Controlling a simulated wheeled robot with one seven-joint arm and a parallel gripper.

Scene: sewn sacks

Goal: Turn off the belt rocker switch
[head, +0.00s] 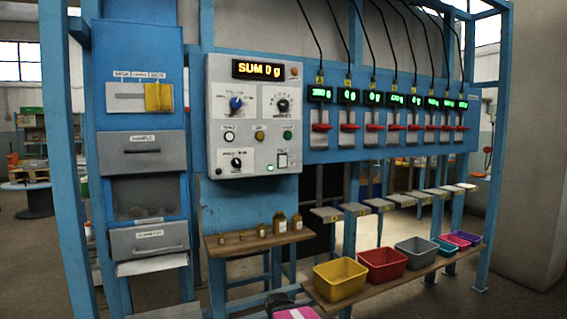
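A grey control panel (254,116) is mounted on the blue frame, with a lit display reading "SUM 0 g" at its top. A small rocker switch (282,159) on a pale plate sits at the panel's lower right; its label and its position are too small to read. A small green lamp (270,168) glows just left of it. I see no gripper fingers in the head view, and nothing touches the panel. A dark shape with a pink part (295,313) is cut off at the bottom edge; I cannot tell what it is.
The panel also has knobs (236,103) and coloured buttons (260,135). A row of red levers (321,127) under green displays is to its right. Brass weights (280,222) stand on a wooden shelf below. Coloured bins, such as a yellow one (340,279), stand lower right.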

